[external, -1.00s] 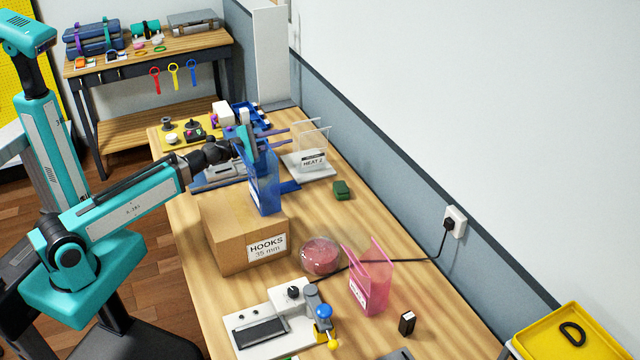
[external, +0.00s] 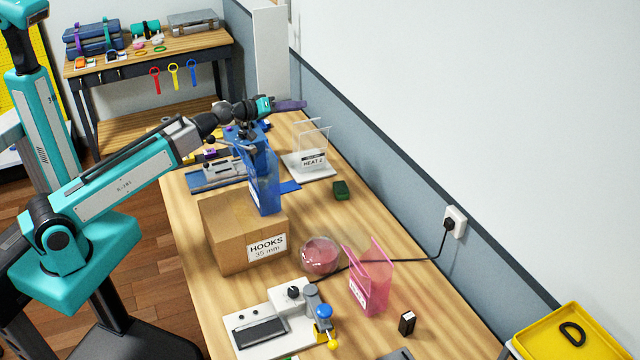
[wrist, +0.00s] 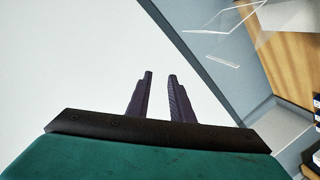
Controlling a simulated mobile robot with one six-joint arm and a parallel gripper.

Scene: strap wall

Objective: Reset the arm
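My gripper (external: 291,105) is raised above the far part of the workbench, pointing right toward the wall. In the wrist view its two dark purple fingers (wrist: 160,98) stand apart with a gap between them, and nothing is held. My teal arm reaches up from the lower left to it. Below the wrist, a blue clear holder (external: 264,180) stands behind the cardboard box marked HOOKS (external: 235,235).
A clear stand marked HEAT 2 (external: 313,160) is on the bench just below and right of my gripper. The white wall (external: 450,110) is ahead. A pink holder (external: 370,285), a glass bowl (external: 320,256) and a white device (external: 270,330) stand nearer.

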